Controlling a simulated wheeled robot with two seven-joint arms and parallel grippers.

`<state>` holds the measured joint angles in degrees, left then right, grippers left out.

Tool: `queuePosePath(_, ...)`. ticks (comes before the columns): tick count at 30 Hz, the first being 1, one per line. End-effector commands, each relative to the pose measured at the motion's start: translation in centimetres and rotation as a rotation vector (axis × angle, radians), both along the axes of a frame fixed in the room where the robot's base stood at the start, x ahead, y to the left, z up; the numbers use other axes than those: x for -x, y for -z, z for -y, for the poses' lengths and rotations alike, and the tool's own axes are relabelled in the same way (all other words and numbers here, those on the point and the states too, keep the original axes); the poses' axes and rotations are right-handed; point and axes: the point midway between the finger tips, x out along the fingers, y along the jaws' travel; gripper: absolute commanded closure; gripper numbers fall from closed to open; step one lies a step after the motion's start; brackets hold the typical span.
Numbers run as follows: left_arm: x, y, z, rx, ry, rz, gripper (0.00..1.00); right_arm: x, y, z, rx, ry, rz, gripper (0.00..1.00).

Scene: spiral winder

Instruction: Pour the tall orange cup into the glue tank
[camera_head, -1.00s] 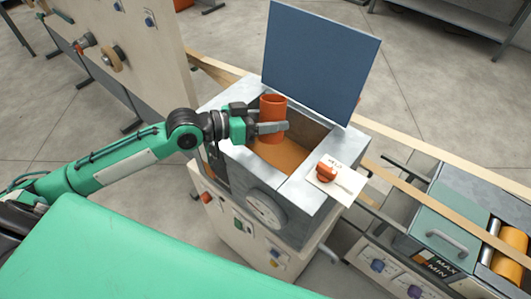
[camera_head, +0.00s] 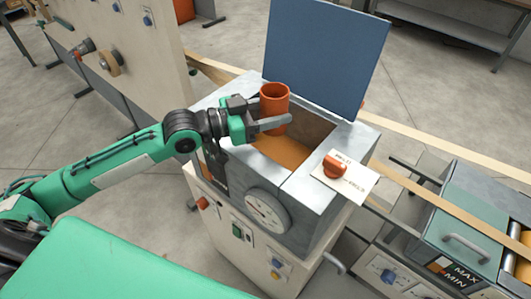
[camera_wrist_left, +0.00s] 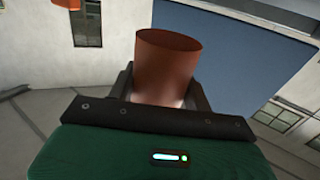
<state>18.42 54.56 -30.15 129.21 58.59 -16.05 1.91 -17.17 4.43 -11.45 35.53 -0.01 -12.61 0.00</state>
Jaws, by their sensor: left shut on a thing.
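My left gripper (camera_head: 262,124) is shut on the tall orange cup (camera_head: 276,97) and holds it over the open glue tank (camera_head: 318,188). The cup is upright or nearly so; what is in it cannot be seen. In the left wrist view the cup (camera_wrist_left: 166,68) stands between the two dark fingers. The tank is a grey metal box whose opening shows orange-brown glue (camera_head: 280,150). Its blue-grey lid (camera_head: 325,58) stands raised at the back. My right gripper is not in view.
A round gauge (camera_head: 267,212) is on the front. A grey-green box with a handle (camera_head: 470,225) stands to the right. A beige panel (camera_head: 130,60) stands at the back left.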

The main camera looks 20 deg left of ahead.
Motion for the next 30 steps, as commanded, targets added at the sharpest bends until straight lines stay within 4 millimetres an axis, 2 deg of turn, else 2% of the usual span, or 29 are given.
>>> queuePosePath(18,-0.2,-6.0,-0.1,-0.002,-0.004,0.008,0.77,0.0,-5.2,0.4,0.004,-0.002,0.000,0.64)
queuePosePath(30,-0.1,-6.0,-0.1,-0.001,-0.003,0.004,0.77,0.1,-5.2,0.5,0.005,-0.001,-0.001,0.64)
